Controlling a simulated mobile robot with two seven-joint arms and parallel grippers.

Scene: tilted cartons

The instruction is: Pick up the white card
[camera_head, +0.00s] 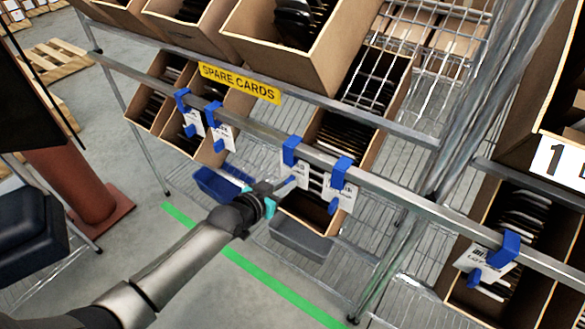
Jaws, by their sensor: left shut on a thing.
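White cards hang from blue clips along the metal shelf rail (400,201). My left gripper (291,181) reaches in from the lower left, its fingers at the lower edge of the white card (296,166) under the middle blue clip (291,150). It is shut on that card, which still hangs at the rail just below the clip. The fingertips are small here and partly blend with the card. Another white card (343,197) hangs close on the right under its own blue clip (342,168). My right gripper is out of view.
Tilted cartons (335,135) with dark contents sit behind and above the rail, near a yellow SPARE CARDS sign (240,83). More cards hang left (222,137) and far right (484,264). A blue bin (215,186) sits below. A green line (270,285) crosses open floor.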

